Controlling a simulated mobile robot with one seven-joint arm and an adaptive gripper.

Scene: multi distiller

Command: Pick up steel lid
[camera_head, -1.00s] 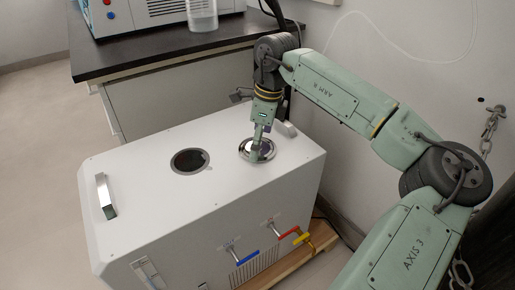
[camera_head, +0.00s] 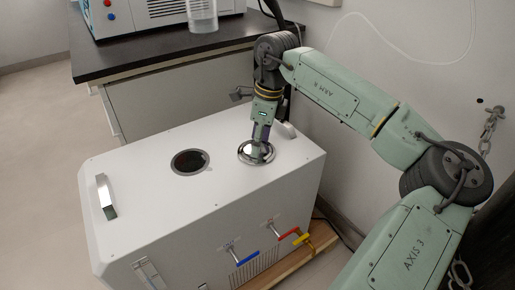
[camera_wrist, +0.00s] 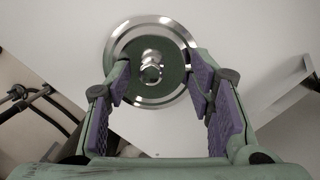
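The steel lid (camera_head: 245,155) is a round shiny disc lying on the white top of the box-shaped machine, right of the round dark opening (camera_head: 190,162). In the wrist view the lid (camera_wrist: 127,42) has a metal knob (camera_wrist: 151,68) at its centre. My gripper (camera_head: 258,152) points down over the lid. In the wrist view my gripper (camera_wrist: 160,85) is open, with purple finger pads on either side of the knob and a clear gap to each. The head view does not show clearly whether the fingertips touch the lid.
The white machine (camera_head: 130,225) has a metal handle (camera_head: 105,196) at its left and another (camera_head: 284,130) behind my gripper. Blue, red and yellow valve levers (camera_head: 288,234) are on its front. A dark-topped bench (camera_head: 130,58) with a clear container (camera_head: 202,14) stands behind.

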